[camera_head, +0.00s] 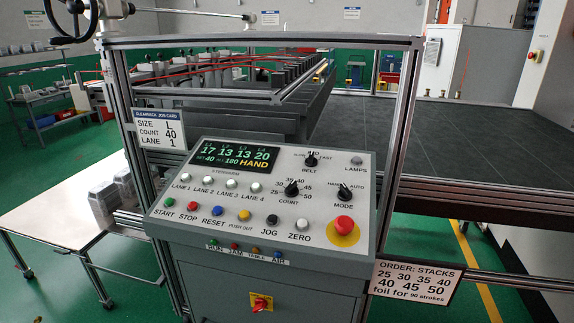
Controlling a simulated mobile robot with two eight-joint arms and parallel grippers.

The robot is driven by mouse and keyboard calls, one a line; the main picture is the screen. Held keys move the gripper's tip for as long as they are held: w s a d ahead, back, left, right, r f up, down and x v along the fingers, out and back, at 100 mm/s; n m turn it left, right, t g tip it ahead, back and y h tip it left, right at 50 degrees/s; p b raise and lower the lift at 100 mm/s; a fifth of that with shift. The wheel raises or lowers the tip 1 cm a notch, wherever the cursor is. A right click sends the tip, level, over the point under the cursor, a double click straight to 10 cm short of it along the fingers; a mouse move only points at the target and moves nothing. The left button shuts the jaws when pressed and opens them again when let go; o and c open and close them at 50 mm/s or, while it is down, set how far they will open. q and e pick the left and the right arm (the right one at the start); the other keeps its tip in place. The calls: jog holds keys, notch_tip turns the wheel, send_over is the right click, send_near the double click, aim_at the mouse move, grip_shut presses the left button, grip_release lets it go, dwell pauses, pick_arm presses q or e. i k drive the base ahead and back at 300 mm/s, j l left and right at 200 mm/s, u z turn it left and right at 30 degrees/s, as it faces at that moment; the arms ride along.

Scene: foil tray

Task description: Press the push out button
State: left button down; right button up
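The push out button (245,215) is a small yellow-orange round button in the lower row of the grey control panel (180,222), with its label just below it. The blue reset button (218,211) is to its left and the black jog button (272,220) to its right. The panel display (240,158) reads 17, 13, 13, 20 on top, with 40, 180 and HAND below. Neither of my grippers is in view, and nothing covers the button.
A red mushroom button (343,224) on a yellow disc stands at the panel's lower right. Metal frame posts (400,130) rise around the panel. A white table (60,232) with stacked foil trays (104,198) is at left. The space above the panel's button row is clear.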

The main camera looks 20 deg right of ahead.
aim_at(244, 214)
jog(key=l+u, duration=0.1)
jog(key=l, duration=0.4)
jog(key=k+l+u, duration=0.15)
jog(key=l, duration=0.3)
jog(key=k+l+u, duration=0.1)
jog(key=l, duration=0.35)
jog(key=k+l+u, duration=0.1)
jog(key=l, duration=0.35)
